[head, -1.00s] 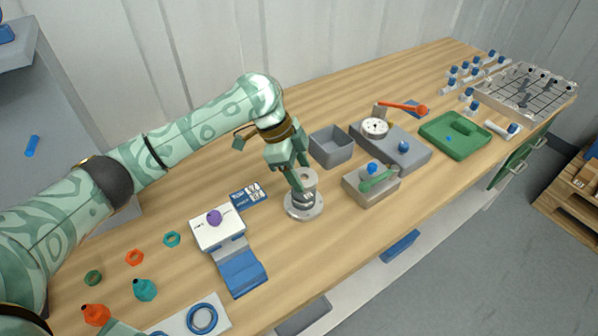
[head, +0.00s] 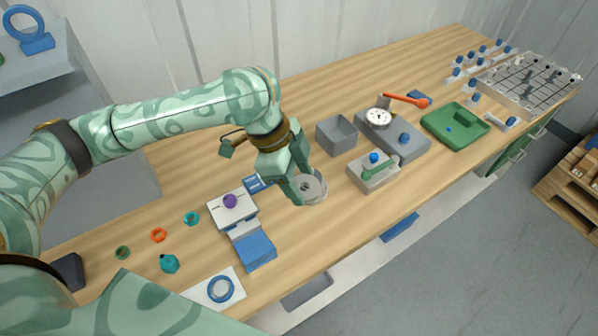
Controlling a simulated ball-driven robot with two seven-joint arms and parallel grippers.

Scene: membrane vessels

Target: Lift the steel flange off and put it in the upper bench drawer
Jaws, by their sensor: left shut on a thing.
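The steel flange (head: 314,188) is a round grey disc with a central hole, at the bench's front middle. My left gripper (head: 300,190) is shut on it, with the fingers at its left side, and they hide part of it. What lies under the flange is hidden, and I cannot tell whether it is clear of its seat. Green drawer fronts (head: 516,156) with pale handles show under the bench at the far right. They look shut, and which is the upper drawer is unclear. My right gripper is not in view.
A grey open box (head: 337,135) and a grey block with a green lever (head: 374,173) stand close to the right. A blue-and-white stand with a purple knob (head: 231,201) is to the left. A green tray (head: 455,131) lies farther right. A blue item (head: 399,227) shows below the bench edge.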

